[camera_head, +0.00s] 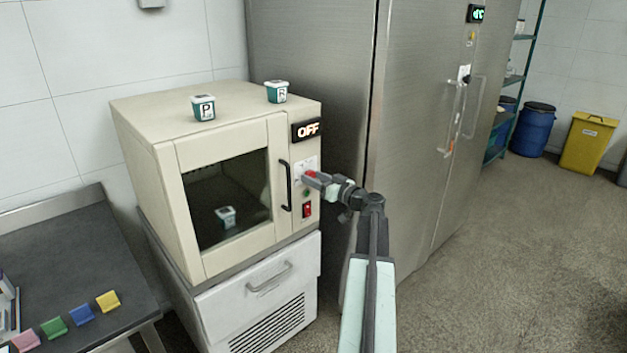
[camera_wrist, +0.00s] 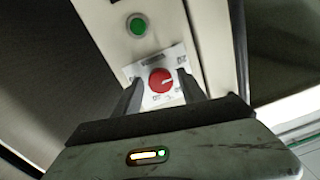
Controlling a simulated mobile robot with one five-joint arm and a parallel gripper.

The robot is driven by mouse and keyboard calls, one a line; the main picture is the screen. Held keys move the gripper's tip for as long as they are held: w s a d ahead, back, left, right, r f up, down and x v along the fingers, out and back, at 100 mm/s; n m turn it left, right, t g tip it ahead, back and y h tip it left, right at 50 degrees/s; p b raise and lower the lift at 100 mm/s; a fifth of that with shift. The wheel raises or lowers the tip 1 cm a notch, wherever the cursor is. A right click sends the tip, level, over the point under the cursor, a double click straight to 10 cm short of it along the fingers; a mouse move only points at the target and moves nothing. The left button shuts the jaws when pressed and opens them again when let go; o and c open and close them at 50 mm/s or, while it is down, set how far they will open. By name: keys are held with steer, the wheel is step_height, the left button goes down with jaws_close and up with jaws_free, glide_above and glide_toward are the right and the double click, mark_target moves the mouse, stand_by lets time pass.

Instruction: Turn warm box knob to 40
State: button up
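The warm box (camera_head: 220,165) is a cream cabinet with a dark window, standing on a white base unit. Its display (camera_head: 307,130) reads OFF. The red knob (camera_wrist: 161,80) sits on a white dial plate on the front panel, with a light pointer mark; the dial numbers are too small to read. It also shows in the head view, partly covered by my gripper (camera_head: 312,174). In the wrist view my gripper (camera_wrist: 158,92) is open, its two fingers on either side of the knob and apart from it. Whether the fingertips reach the knob's depth is unclear.
A green button (camera_wrist: 137,26) and a red switch (camera_head: 307,210) are on the same panel. A black door handle (camera_head: 285,185) is just left of the knob. A tall steel cabinet (camera_head: 420,130) stands close on the right. The floor (camera_head: 520,250) at right is clear.

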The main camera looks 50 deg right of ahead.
jaws_close()
steer(key=shift+m, duration=0.3)
steer(key=m, duration=0.8)
steer(key=m+b, duration=0.1)
steer(key=m, duration=0.7)
steer(key=shift+a+m+t+h, duration=0.15)
steer(key=shift+m+t+h, duration=0.15)
steer(key=shift+m+h, duration=0.1)
steer(key=m, duration=0.7)
steer(key=shift+r+h, duration=0.1)
steer(key=shift+h, duration=0.3)
steer(key=shift+m, duration=0.3)
